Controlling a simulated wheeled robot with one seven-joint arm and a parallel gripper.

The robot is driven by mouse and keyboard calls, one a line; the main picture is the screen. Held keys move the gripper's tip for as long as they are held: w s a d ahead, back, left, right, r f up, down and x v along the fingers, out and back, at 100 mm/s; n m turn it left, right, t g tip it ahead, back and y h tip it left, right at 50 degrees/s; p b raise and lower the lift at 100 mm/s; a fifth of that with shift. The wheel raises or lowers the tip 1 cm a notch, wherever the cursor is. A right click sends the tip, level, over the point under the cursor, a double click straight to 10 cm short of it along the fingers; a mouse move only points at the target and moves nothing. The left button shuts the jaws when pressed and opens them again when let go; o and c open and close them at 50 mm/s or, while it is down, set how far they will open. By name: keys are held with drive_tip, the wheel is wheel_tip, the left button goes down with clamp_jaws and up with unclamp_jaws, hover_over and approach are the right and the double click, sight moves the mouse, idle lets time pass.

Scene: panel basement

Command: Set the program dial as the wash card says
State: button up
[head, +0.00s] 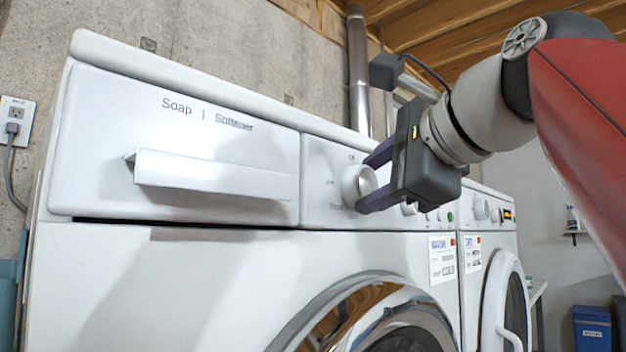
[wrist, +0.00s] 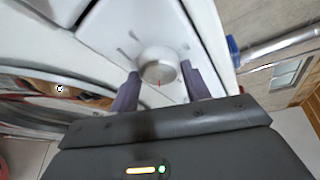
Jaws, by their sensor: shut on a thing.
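The white program dial (head: 358,184) sits on the front panel of the near washing machine, right of the soap drawer. My gripper (head: 372,180) has its two dark fingers around the dial, one above and one below, and is shut on it. In the wrist view the dial (wrist: 159,66) lies between the fingertips, with a small red mark on its rim and printed ticks around it. The panel labels are too small to read. The wash card (head: 442,259) is on the machine's front below the panel; "COLD" shows on its lower line, the rest is hard to read.
The soap drawer (head: 215,176) is at the left of the panel. The round chrome door (head: 335,306) is below. A second machine (head: 490,225) with its own card (head: 473,254) stands to the right. A blue bin (head: 592,330) is at far right.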

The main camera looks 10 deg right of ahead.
drive_tip(key=shift+w+m+g, duration=0.1)
drive_tip(key=shift+m+g, duration=0.2)
drive_tip(key=shift+m, duration=0.3)
drive_tip(key=o, duration=1)
drive_tip(key=v, duration=0.7)
drive_tip(key=shift+s+d, duration=0.2)
drive_tip(key=shift+s, duration=0.15)
drive_tip(key=shift+s, duration=0.1)
